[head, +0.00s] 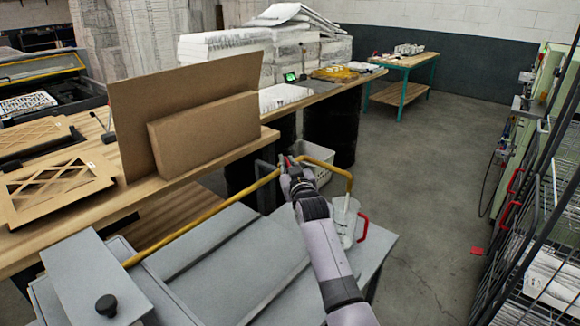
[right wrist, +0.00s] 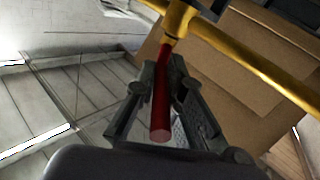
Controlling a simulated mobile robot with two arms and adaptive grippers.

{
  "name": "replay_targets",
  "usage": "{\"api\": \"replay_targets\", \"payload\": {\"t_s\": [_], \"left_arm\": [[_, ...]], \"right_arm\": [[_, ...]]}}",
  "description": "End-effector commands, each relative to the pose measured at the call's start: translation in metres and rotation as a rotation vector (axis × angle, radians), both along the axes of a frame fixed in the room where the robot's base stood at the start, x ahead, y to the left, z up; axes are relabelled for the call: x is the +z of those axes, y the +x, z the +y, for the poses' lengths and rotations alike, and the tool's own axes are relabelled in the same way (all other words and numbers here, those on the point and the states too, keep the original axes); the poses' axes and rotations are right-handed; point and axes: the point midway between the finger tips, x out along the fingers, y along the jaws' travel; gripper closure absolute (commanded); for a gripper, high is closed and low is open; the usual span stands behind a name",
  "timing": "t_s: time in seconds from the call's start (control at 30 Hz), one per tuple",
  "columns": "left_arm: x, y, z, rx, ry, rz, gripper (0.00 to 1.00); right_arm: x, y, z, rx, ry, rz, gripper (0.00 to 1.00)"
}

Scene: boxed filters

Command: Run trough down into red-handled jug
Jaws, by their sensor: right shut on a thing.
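The trough shows as a yellow pipe-like bar (head: 200,218) running from the grey bench up to my right gripper (head: 286,164). Beyond the gripper it continues right and bends down over the jug. The clear jug (head: 343,216) with a red handle (head: 363,229) stands at the grey bench's right end, partly behind my right arm. The trough's bent end (head: 348,186) is at the jug's mouth; I cannot tell whether it is inside. In the right wrist view, my gripper (right wrist: 165,78) is shut on a red grip (right wrist: 161,105) joined to the yellow trough (right wrist: 256,70). My left gripper is out of view.
A grey bench (head: 240,262) with a black knob (head: 106,305) fills the lower left. A wooden table (head: 60,232) holds cardboard boxes (head: 205,132) and framed filters (head: 58,185). A wire rack (head: 545,220) stands at the right. The floor (head: 420,165) between is mostly clear.

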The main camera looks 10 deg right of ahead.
Motion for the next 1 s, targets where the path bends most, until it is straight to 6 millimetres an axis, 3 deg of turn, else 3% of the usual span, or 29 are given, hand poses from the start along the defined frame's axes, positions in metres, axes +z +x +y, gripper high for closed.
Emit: {"api": "replay_targets", "payload": {"t_s": [0.2, 0.23, 0.53, 0.87, 1.0], "left_arm": [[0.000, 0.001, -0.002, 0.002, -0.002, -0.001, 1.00], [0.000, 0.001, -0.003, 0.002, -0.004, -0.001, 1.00], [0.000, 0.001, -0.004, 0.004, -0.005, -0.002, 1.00], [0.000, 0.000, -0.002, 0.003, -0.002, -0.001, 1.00], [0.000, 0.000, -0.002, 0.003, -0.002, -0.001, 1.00]], "right_arm": [[-0.003, 0.000, 0.002, 0.003, 0.002, 0.006, 1.00], [-0.003, 0.000, 0.002, 0.003, 0.002, 0.006, 0.88], [-0.003, 0.000, 0.002, 0.004, 0.002, 0.006, 0.69], [-0.001, -0.002, 0.000, 0.002, 0.001, 0.001, 0.69], [-0.002, -0.011, 0.000, 0.001, 0.001, 0.002, 0.69]]}}
